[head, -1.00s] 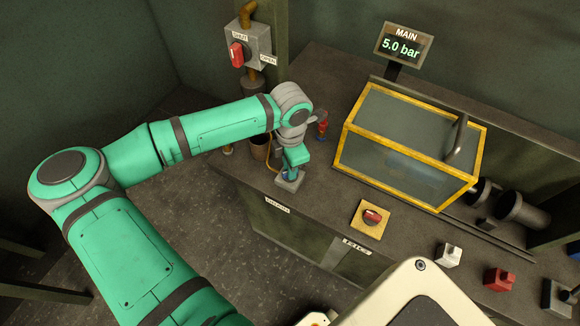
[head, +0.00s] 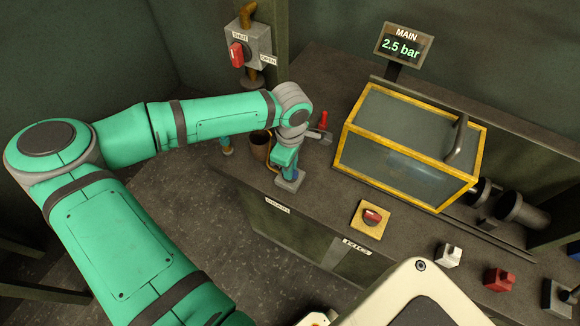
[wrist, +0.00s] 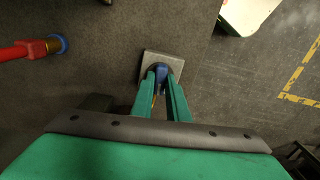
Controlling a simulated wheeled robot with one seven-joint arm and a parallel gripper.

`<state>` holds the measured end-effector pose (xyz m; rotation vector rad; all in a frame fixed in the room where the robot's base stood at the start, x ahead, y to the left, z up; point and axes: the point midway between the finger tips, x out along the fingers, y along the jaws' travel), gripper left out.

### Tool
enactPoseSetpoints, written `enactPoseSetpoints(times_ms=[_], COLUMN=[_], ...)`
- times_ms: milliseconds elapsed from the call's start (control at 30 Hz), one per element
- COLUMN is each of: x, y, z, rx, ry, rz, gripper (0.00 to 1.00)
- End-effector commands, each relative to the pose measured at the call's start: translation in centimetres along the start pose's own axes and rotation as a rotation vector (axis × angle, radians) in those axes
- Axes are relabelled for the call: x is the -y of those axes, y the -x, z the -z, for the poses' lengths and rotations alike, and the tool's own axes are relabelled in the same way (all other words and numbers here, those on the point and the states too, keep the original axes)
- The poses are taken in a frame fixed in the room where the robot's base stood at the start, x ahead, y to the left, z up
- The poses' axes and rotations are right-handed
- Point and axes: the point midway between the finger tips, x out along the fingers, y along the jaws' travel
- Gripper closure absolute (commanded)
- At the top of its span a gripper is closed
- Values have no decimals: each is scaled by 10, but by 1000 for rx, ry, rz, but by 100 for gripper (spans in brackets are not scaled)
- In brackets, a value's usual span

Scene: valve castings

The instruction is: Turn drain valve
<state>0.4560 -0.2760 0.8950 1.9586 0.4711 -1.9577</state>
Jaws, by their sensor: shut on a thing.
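My gripper (head: 287,168) reaches down to the bench's left part. Its teal fingers (wrist: 163,85) are shut on an upright blue piece (wrist: 161,73) that stands on a square grey base (head: 290,182). The base also shows in the wrist view (wrist: 148,57). The fingers hide much of the blue piece. I cannot read a label that names it the drain valve. Beyond my gripper is a red handle (head: 323,121). In the wrist view a red bar (wrist: 30,49) with a blue ring lies apart from the fingers. The MAIN display (head: 401,46) reads 2.5 bar.
A yellow-framed clear box (head: 398,158) stands to the right. A red knob (head: 372,215) on a yellow plate is near the front edge. A wall valve box (head: 247,45) has SHUT and OPEN labels and a red handle. A dark cup (head: 260,147) stands close left of my gripper.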

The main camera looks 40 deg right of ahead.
Motion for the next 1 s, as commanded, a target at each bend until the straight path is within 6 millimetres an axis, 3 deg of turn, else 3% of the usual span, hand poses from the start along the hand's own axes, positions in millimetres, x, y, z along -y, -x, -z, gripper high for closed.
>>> enactPoseSetpoints(times_ms=[767, 800, 833, 1000], x=[0, 0, 0, 0], y=[0, 0, 0, 0], z=[-1, -1, -1, -1], rx=[2, 2, 2, 1], ry=[-98, -98, -98, -96], rz=[-1, -1, -1, -1], gripper=[100, 76, 69, 67])
